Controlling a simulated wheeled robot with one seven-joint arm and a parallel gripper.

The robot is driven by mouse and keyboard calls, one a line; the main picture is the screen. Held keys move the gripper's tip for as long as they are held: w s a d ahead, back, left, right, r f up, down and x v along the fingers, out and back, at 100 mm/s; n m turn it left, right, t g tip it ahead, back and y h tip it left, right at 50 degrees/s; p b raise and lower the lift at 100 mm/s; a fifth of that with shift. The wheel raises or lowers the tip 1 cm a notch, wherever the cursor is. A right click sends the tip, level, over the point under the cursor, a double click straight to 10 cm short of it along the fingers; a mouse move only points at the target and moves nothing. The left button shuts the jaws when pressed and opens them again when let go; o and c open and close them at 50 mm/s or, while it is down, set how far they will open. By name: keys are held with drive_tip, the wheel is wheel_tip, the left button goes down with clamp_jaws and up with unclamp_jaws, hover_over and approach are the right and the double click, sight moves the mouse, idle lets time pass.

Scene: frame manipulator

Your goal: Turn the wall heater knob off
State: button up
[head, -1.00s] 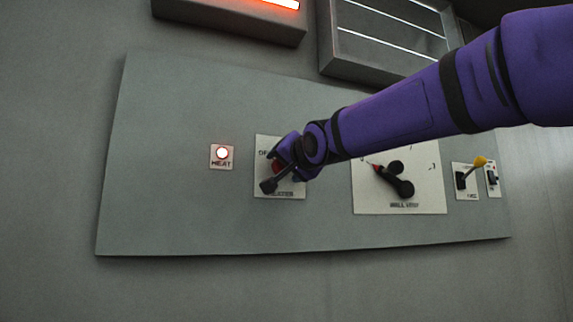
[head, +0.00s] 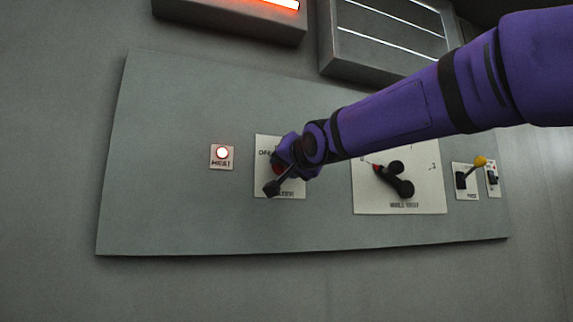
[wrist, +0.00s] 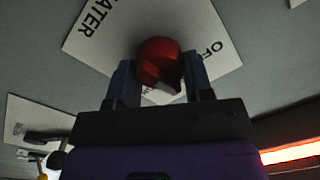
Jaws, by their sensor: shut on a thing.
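The red heater knob (wrist: 158,62) sits on a white plate (wrist: 88,42) whose lettering reads "OF…" and "…ATER" in the wrist view. My gripper (wrist: 160,84) is shut on the knob, with one blue finger on each side of it. In the head view, my gripper (head: 284,170) covers most of the knob (head: 277,168) and part of its plate (head: 264,146). The round HEAT light (head: 222,153) left of the plate glows. The knob's exact pointer angle is hard to tell.
Right of the knob, the grey panel (head: 165,205) carries a larger dial plate with a black handle (head: 395,180), a yellow-tipped lever (head: 479,162) and a small switch (head: 492,177). Above, a heater (head: 270,5) glows orange beside a slatted vent box (head: 385,35). The panel's left side is clear.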

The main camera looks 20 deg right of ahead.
drive_tip(key=n, duration=0.4)
drive_tip(key=shift+n, duration=2.2)
drive_tip(key=shift+a, duration=0.1)
drive_tip(key=o, duration=0.9)
drive_tip(key=shift+o, duration=0.2)
drive_tip(key=s, duration=1)
drive_tip(key=shift+s+d+r, duration=0.2)
drive_tip(key=shift+s+r, duration=0.05)
drive_tip(key=shift+s, duration=0.15)
